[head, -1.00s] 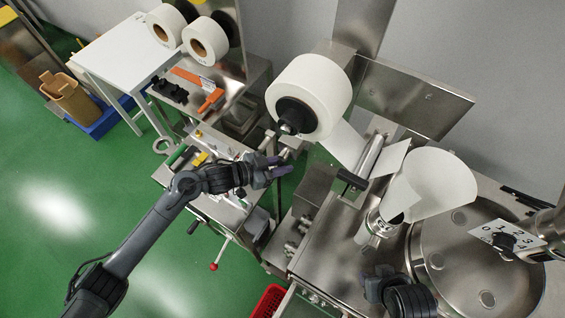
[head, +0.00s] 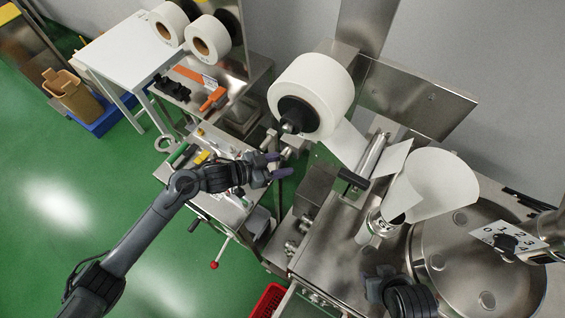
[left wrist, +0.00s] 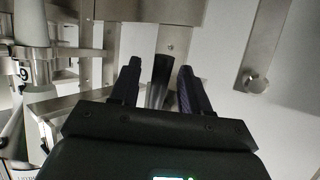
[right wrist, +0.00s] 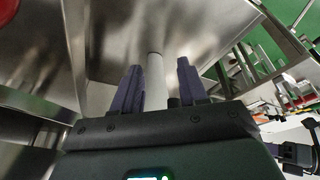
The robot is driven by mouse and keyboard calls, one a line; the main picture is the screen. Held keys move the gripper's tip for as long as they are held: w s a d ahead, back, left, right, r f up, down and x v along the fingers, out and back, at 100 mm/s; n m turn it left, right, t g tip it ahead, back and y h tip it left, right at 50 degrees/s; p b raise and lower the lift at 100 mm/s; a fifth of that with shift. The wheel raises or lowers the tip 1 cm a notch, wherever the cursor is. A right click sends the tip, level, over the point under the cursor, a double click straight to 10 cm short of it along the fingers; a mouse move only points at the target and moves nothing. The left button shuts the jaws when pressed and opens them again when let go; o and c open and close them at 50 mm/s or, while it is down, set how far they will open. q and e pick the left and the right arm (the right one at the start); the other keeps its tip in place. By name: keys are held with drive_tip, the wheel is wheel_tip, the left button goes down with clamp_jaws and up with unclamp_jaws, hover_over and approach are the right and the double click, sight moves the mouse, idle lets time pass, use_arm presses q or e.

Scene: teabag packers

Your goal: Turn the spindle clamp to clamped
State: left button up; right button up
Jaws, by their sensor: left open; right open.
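The spindle clamp appears to be the black hub with a metal end (head: 292,115) on the near face of the large white paper roll (head: 322,88) in the head view. Its exact setting cannot be read. My left gripper (head: 279,165) is open and empty, below and slightly left of the hub, apart from it. In the left wrist view, a dark cylindrical part (left wrist: 161,70) shows beyond and between the open fingers; I cannot tell whether it is the clamp. My right gripper (head: 371,284) is low in the head view, open, far from the roll.
A metal machine deck with a black handle (head: 353,179) and a white paper cone (head: 437,185) stands right of the left gripper. A numbered dial plate (head: 508,240) is at far right. A tool cart (head: 222,208) lies under the left forearm. Two spare rolls (head: 208,38) stand behind.

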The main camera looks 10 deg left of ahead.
use_arm(q)
drive_tip(key=b+v, duration=0.1)
drive_tip(key=v, duration=0.9)
